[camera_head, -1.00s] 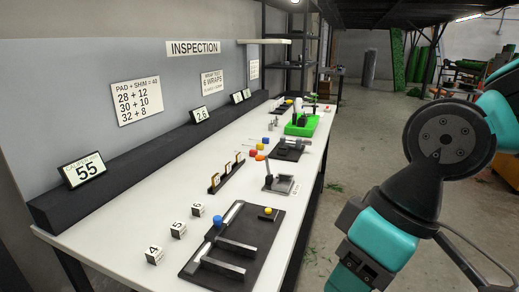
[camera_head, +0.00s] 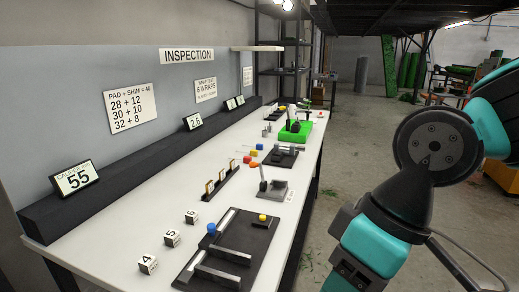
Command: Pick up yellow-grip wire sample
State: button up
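A small yellow piece (camera_head: 247,159) lies on the white bench in the head view, in a loose group with a blue piece (camera_head: 259,146), a red piece (camera_head: 253,152) and an orange piece (camera_head: 254,165). These look like coloured grips of wire samples, but they are too small to make out any wire. Another yellow knob (camera_head: 263,217) stands on the dark fixture in front. My gripper is out of view; only teal and black links of my arm show at the right, beside the bench and apart from the coloured pieces.
The white bench (camera_head: 150,215) holds a dark fixture (camera_head: 232,238) with metal bars, numbered cubes (camera_head: 172,238), a dark rack (camera_head: 220,183), a small lever device (camera_head: 272,188) and a green block (camera_head: 295,131). The floor (camera_head: 355,170) right of the bench is open.

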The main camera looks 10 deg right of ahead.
aim_at(253, 152)
jog(key=k, duration=0.6)
jog(key=z, duration=0.65)
jog(key=i, duration=1.05)
jog(key=z, duration=0.6)
jog(key=i, duration=1.4)
jog(key=u, duration=0.75)
jog(key=i, duration=0.8)
jog(key=u, duration=1.25)
jog(key=i, duration=0.5)
jog(key=u, duration=0.5)
